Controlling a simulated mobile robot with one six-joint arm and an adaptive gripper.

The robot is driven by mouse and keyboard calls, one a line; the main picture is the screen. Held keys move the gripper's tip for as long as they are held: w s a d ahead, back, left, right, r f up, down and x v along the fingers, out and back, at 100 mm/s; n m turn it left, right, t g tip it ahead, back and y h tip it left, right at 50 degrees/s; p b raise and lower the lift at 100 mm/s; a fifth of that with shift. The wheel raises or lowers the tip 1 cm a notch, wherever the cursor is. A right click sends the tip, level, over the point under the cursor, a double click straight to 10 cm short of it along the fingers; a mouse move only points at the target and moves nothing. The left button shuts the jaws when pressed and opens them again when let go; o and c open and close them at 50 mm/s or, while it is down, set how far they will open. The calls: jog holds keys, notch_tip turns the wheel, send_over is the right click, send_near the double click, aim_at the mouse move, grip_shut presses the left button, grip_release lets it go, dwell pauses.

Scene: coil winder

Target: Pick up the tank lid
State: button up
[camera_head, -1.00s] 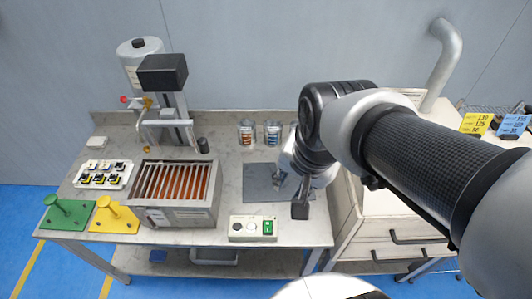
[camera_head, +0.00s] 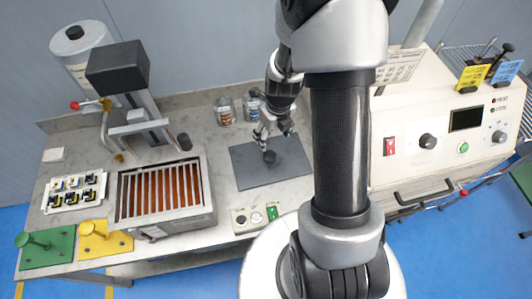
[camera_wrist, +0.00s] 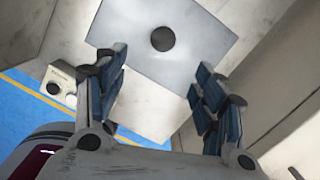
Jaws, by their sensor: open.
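The tank lid is a flat grey square plate (camera_head: 250,174) with a round black knob (camera_head: 269,157), lying on the bench right of the tank. In the wrist view, the plate (camera_wrist: 205,38) and its knob (camera_wrist: 163,39) show beyond the fingers. My gripper (camera_head: 272,138) is above the lid, close to the knob in the head view. Its fingers (camera_wrist: 157,75) are spread in the wrist view, with nothing between them. The tank (camera_head: 206,200) is an open metal box with orange-brown slats inside.
Two jars (camera_head: 224,112) stand behind the lid. A column machine (camera_head: 120,75) stands behind the tank. A cream cabinet (camera_head: 440,142) is at right.

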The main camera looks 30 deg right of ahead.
jog(key=b, duration=0.4)
send_over(270, 155)
jog(key=s, duration=0.1)
jog(key=f, duration=1)
jog(key=shift+a, duration=0.3)
jog(key=f+b, duration=0.2)
jog(key=f, duration=0.1)
jog(key=f+b, duration=0.1)
jog(key=f, duration=0.1)
jog(key=shift+w+d+b, duration=0.25)
jog(key=shift+w+b, duration=0.05)
jog(key=shift+w, duration=0.05)
jog(key=shift+c, duration=0.4)
jog(key=shift+r, duration=0.1)
grip_shut()
